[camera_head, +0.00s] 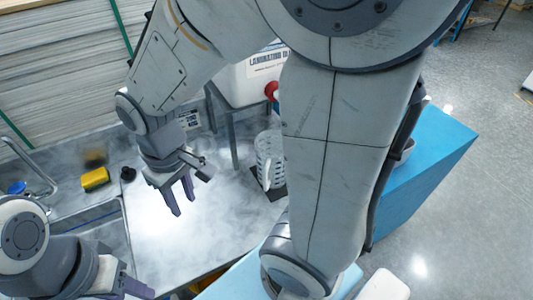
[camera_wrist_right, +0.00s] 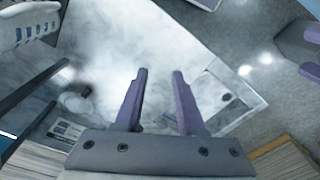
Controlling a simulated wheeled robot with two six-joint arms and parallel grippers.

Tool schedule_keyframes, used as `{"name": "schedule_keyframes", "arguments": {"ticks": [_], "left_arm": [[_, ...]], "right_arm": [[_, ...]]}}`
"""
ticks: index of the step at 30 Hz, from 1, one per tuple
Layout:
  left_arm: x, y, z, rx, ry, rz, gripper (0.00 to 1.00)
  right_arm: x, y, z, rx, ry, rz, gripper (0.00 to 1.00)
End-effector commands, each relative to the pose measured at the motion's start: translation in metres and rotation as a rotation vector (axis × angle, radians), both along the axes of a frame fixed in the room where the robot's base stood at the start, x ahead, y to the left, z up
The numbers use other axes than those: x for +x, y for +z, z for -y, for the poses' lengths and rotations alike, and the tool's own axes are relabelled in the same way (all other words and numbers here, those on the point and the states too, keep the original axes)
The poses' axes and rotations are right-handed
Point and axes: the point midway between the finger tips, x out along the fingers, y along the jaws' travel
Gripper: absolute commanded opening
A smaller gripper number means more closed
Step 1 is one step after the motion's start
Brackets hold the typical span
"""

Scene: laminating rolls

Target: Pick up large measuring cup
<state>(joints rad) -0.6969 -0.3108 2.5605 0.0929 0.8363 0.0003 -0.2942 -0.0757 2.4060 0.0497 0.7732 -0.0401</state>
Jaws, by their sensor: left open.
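The large measuring cup (camera_head: 268,158) is clear with markings and a pale handle. It stands upright on a dark mat (camera_head: 277,192) on the counter, partly hidden behind my arm in the head view. In the right wrist view a pale, slotted vessel that looks like the cup (camera_wrist_right: 30,24) is cut off at the top left corner. My right gripper (camera_head: 183,200) is open and empty over the counter, left of the cup and apart from it; its spread fingers (camera_wrist_right: 156,75) show in the wrist view. My left gripper (camera_head: 138,290) is open at the bottom left, partly cut off.
A sink (camera_head: 112,228) with a faucet (camera_head: 30,165) lies at the left, with a yellow sponge (camera_head: 95,179) behind it. A white container (camera_head: 250,78) with a red cap stands behind the cup on a stand. A blue surface (camera_head: 425,165) is at the right. The counter's middle is clear.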

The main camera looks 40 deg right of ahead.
Motion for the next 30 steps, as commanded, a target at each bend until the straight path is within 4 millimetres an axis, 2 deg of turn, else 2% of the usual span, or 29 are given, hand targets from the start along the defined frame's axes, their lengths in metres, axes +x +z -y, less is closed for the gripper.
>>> {"name": "schedule_keyframes", "arguments": {"ticks": [1,3,5,6,9,12,15,18,27,30], "left_arm": [[0.000,0.006,0.000,0.000,0.000,0.000,0.50],[0.000,0.010,0.000,0.000,0.001,0.000,0.50],[0.000,0.013,0.000,0.000,0.001,0.000,0.50],[0.000,0.015,0.000,0.000,0.001,0.000,0.50],[0.000,0.018,0.000,0.000,0.001,0.000,0.50],[0.000,0.020,0.000,0.000,0.001,0.000,0.50],[0.000,0.021,0.000,0.000,0.001,0.000,0.50],[0.000,0.022,0.000,0.000,0.001,0.000,0.50],[0.000,0.029,0.000,0.000,0.002,0.000,0.50],[0.000,0.030,0.000,0.000,0.002,0.000,0.50]], "right_arm": [[0.023,-0.002,0.029,-0.012,-0.104,-0.011,0.39],[0.048,-0.009,0.068,-0.024,-0.220,-0.014,0.39],[0.064,-0.016,0.103,-0.032,-0.313,-0.019,0.39],[0.071,-0.021,0.128,-0.037,-0.372,-0.024,0.39],[0.081,-0.034,0.184,-0.047,-0.502,-0.031,0.39],[0.081,-0.044,0.223,-0.053,-0.585,-0.037,0.39],[0.079,-0.050,0.245,-0.057,-0.630,-0.039,0.39],[0.078,-0.055,0.254,-0.057,-0.650,-0.042,0.39],[0.076,-0.098,0.255,-0.057,-0.652,-0.046,0.39],[0.077,-0.105,0.255,-0.057,-0.653,-0.043,0.39]]}}
